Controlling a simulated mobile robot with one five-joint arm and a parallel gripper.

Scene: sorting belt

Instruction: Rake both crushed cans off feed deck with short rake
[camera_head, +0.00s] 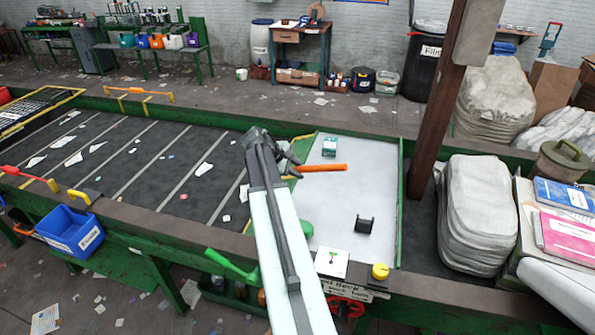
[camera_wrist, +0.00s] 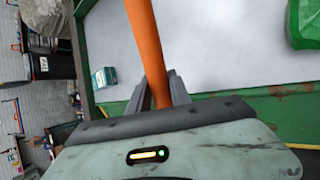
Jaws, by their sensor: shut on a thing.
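My gripper (camera_head: 293,171) is shut on an orange handle (camera_head: 321,168), which I take to be the short rake's. In the wrist view, the handle (camera_wrist: 148,45) passes between my fingers (camera_wrist: 161,90) and runs out of the top edge. No rake head can be made out. The handle lies over the pale feed deck (camera_head: 335,200). A small teal can-like thing (camera_head: 329,146) with a white label stands at the deck's back; it also shows in the wrist view (camera_wrist: 103,78). A green thing (camera_head: 308,229), partly hidden by my arm, may be a crushed can; the wrist view shows green (camera_wrist: 305,22) at right.
A black cradle-like piece (camera_head: 364,226) stands on the deck. A white card (camera_head: 332,262) and yellow knob (camera_head: 380,271) are at its front edge. Green rails edge the deck. The dark belt (camera_head: 150,165) with scraps lies left; a brown post (camera_head: 440,100) rises right.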

